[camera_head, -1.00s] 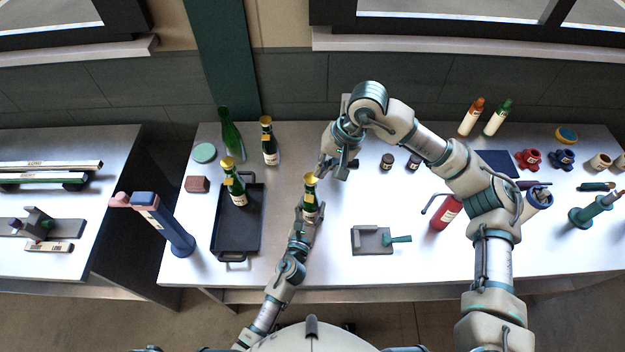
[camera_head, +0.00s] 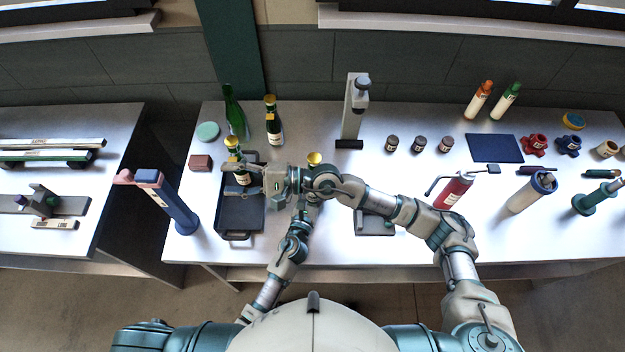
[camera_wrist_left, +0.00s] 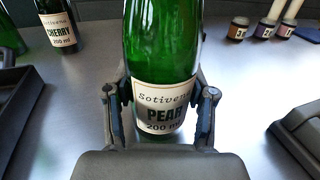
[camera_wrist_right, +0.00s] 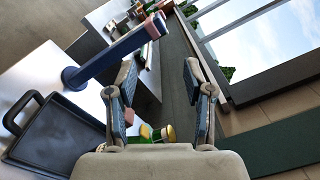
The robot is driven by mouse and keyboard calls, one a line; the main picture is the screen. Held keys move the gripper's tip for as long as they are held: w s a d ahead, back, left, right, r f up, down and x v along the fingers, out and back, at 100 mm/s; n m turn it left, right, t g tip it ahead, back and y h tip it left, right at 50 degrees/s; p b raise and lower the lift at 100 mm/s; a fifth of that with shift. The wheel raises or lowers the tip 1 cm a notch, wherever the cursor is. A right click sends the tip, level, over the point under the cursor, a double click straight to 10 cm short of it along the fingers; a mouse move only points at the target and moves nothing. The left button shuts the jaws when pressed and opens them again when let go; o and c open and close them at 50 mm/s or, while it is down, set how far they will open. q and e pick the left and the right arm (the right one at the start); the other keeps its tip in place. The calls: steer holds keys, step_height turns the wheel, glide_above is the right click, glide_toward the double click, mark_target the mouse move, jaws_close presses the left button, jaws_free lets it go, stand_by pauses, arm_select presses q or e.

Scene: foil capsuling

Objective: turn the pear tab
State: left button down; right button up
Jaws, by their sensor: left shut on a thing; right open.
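The pear bottle is green with a gold top (camera_head: 314,158); in the left wrist view its label reads PEAR (camera_wrist_left: 164,112). My left gripper (camera_wrist_left: 160,100) is shut around the bottle at its label and it stands upright. My right arm hides most of this bottle in the head view. I cannot make out a tab on it. My right gripper (camera_head: 250,181) is open beside another gold-topped bottle (camera_head: 236,152) over the tray. In the right wrist view the open fingers (camera_wrist_right: 160,95) have nothing between them, and gold tops (camera_wrist_right: 168,132) show below.
A black tray (camera_head: 237,226) lies left of the pear bottle. A blue and pink post (camera_head: 175,208) stands left of it. A green bottle (camera_head: 235,112) and another gold-topped bottle (camera_head: 273,125) stand behind. A grey stand (camera_head: 352,115) and several small jars (camera_head: 420,144) are to the right.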

steer(key=s+d+f+m+t+h, duration=0.2)
steer(key=d+f+m+t+h, duration=0.35)
steer(key=m, duration=0.65)
steer(key=s+d+f+m+t+h, duration=0.2)
steer(key=d+m+t+h, duration=0.5)
steer(key=m, duration=0.5)
steer(key=s+d+f+m+t+h, duration=0.2)
steer(key=d+f+m+t+h, duration=0.25)
steer(key=m+h, duration=0.55)
steer(key=w+m+y, duration=0.1)
steer(key=w+y, duration=0.1)
steer(key=w, duration=0.9)
steer(key=shift+w+d+r+m+t, duration=0.3)
steer(key=shift+w+r+m+t, duration=0.05)
steer(key=shift+m+t, duration=0.05)
jaws_close()
